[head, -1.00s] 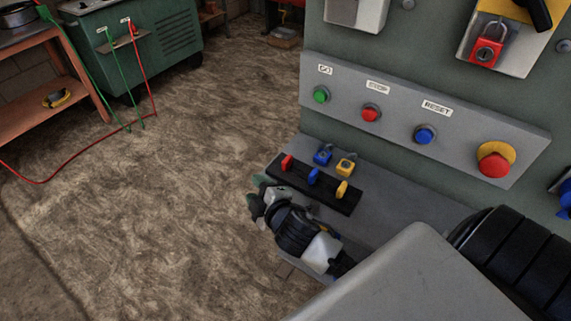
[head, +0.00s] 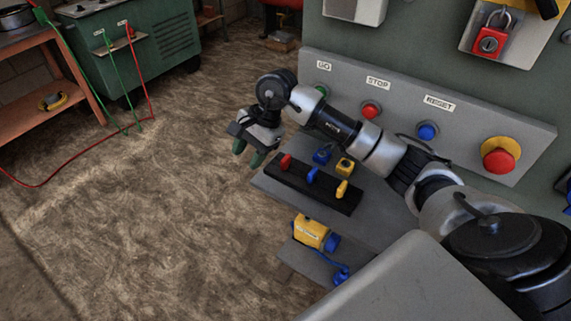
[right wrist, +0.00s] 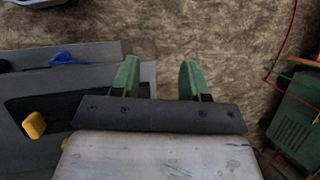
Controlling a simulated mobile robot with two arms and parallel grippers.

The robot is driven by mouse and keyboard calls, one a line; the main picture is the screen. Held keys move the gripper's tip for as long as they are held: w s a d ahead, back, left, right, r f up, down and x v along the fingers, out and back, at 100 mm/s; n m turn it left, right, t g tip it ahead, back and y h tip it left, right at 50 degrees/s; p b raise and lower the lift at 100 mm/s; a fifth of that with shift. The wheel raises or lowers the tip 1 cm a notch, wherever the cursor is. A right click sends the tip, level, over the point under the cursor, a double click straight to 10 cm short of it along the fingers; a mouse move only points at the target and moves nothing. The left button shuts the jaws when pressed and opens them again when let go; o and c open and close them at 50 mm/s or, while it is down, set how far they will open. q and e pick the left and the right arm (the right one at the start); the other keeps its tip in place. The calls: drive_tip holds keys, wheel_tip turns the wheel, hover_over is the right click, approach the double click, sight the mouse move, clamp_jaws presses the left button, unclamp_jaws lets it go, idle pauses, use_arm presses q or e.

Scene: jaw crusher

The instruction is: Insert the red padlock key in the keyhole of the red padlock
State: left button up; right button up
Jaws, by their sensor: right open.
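The red padlock (head: 488,42) hangs on a grey plate at the upper right of the head view, its keyhole facing out. The red padlock key (head: 286,161) stands at the left end of a black holder (head: 322,193) on the panel's shelf. My right gripper (head: 249,152) is open and empty, a little left of the red key, with its green fingers pointing down. The red key does not show there. My left gripper is not in view.
A blue key (head: 312,175) and a yellow key (head: 342,189) share the holder. A blue padlock (head: 322,155) and a yellow padlock (head: 345,166) lie behind it. A yellow device (head: 311,232) sits on a lower shelf.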

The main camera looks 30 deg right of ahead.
sight(286, 158)
drive_tip(key=d+h, duration=0.1)
drive_tip(key=d, duration=0.2)
drive_tip(key=d+r+h, duration=0.1)
drive_tip(key=d+h, duration=0.1)
drive_tip(key=d, duration=0.1)
drive_tip(key=d+r+h, duration=0.1)
drive_tip(key=d, duration=0.2)
drive_tip(key=shift+r+n+g+h, duration=0.25)
drive_tip(key=shift+n+g+h, duration=0.05)
drive_tip(key=shift+g+h, duration=0.1)
drive_tip(key=shift+d+f, duration=0.1)
drive_tip(key=shift+d, duration=0.2)
wheel_tip(286, 158, down, 6)
drive_tip(key=shift+r, duration=0.1)
drive_tip(key=f, duration=0.4)
drive_tip(key=shift+w+d+f, duration=0.1)
drive_tip(key=shift+d+f, duration=0.1)
drive_tip(key=shift+f, duration=0.05)
clamp_jaws()
